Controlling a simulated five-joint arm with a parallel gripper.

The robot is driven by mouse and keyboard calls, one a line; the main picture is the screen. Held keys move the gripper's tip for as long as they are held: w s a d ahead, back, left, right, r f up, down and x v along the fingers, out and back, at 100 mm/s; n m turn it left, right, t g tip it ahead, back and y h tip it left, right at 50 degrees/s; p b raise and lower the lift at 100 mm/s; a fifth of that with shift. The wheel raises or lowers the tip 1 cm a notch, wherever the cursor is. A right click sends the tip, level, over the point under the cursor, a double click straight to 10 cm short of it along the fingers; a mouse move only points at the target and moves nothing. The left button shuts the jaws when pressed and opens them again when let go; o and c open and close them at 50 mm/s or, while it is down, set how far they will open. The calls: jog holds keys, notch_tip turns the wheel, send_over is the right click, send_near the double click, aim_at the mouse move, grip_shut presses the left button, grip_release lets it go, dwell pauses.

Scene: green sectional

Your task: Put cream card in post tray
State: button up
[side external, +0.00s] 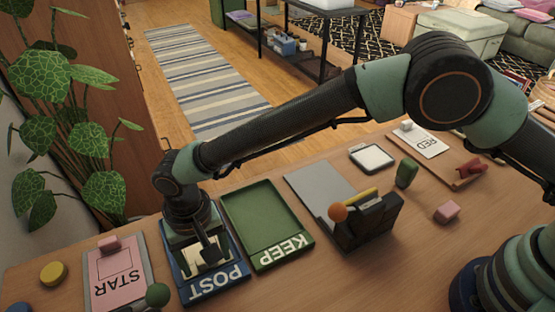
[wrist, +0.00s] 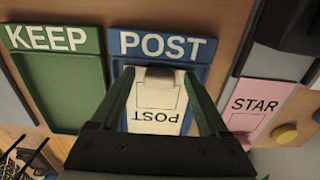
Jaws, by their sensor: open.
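The cream card (wrist: 155,122), marked POST and with a small pale block (wrist: 160,72) on it, appears to lie in the blue post tray (wrist: 203,50). In the side view the card (side external: 190,255) is partly hidden under my gripper, inside the tray (side external: 228,285). My gripper (wrist: 159,76) is open above the tray, pointing down. Its two fingers stand on either side of the card's block in the wrist view, with a gap visible beside the block. In the side view my gripper (side external: 206,258) covers much of the tray.
A green KEEP tray (side external: 262,212) stands empty close beside the post tray. A pink STAR card (side external: 113,280) lies on its other side. A plant (side external: 90,140) is at the left.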

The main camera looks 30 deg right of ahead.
notch_tip(320, 180, up, 12)
jog(key=w+d+r+t, duration=0.1)
jog(key=w+d+r, duration=0.3)
jog(key=d+r, duration=0.45)
jog(key=s+d+r+t+y, duration=0.1)
jog(key=d+r, duration=0.2)
jog(key=d, duration=0.8)
jog(key=s+d+r+t, duration=0.1)
jog(key=d+r+t, duration=0.1)
jog(key=d, duration=1)
jog(key=s+d+f+t+h, duration=0.1)
jog(key=s+d+f, duration=0.1)
jog(key=s+d, duration=0.4)
jog(key=shift+s+d+f+t, duration=0.15)
jog(key=shift+s+d+t, duration=0.2)
jog(key=shift+d, duration=1.65)
